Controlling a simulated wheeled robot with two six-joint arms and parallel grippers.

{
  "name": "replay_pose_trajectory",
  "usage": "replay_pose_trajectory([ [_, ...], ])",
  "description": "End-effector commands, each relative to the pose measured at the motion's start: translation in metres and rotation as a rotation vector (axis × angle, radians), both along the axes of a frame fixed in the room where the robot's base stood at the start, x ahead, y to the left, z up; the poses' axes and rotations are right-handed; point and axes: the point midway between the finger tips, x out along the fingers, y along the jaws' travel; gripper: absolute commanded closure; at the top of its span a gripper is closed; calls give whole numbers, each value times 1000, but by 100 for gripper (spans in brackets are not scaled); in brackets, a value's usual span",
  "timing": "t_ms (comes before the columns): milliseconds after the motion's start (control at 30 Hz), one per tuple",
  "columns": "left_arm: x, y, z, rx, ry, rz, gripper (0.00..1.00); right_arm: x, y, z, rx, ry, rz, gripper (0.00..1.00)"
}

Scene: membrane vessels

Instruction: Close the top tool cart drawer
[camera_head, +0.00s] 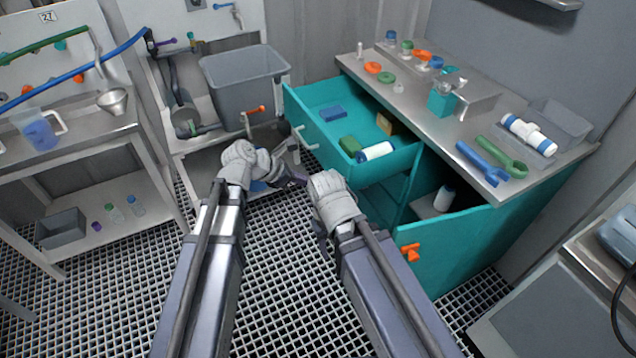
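The teal tool cart (545,215) stands on the right, under a grey worktop. Its top drawer (318,153) is pulled out to the left, with its pale handle on the front panel. In the drawer lie a blue block (333,112), a green block (350,146), a brown block (387,125) and a white roll with blue ends (376,151). My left gripper (292,180) is just below and in front of the drawer front, apart from the handle. My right gripper (322,232) is low beside the cart, mostly hidden by its own wrist. Neither gripper's opening shows clearly.
A lower cart door (455,245) with an orange handle (410,252) stands open, showing a white bottle (444,198). Wrenches (483,163) and fittings lie on the worktop. A grey tub (245,85) stands behind left. Grating floor (290,300) is free around my arms.

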Motion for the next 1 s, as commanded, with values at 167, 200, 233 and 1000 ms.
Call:
replay_pose_trajectory([
  [167,12,-23,-32,0,-1,-4,100,0,0,-32,0,0,0,50],
  [200,14,-28,-38,1,-1,-4,100,0,0,-38,0,0,0,50],
  [233,16,-32,-42,1,-1,-4,100,0,0,-42,0,0,0,50],
  [1000,41,-90,-60,1,-1,-1,100,0,0,-59,0,0,0,50],
])
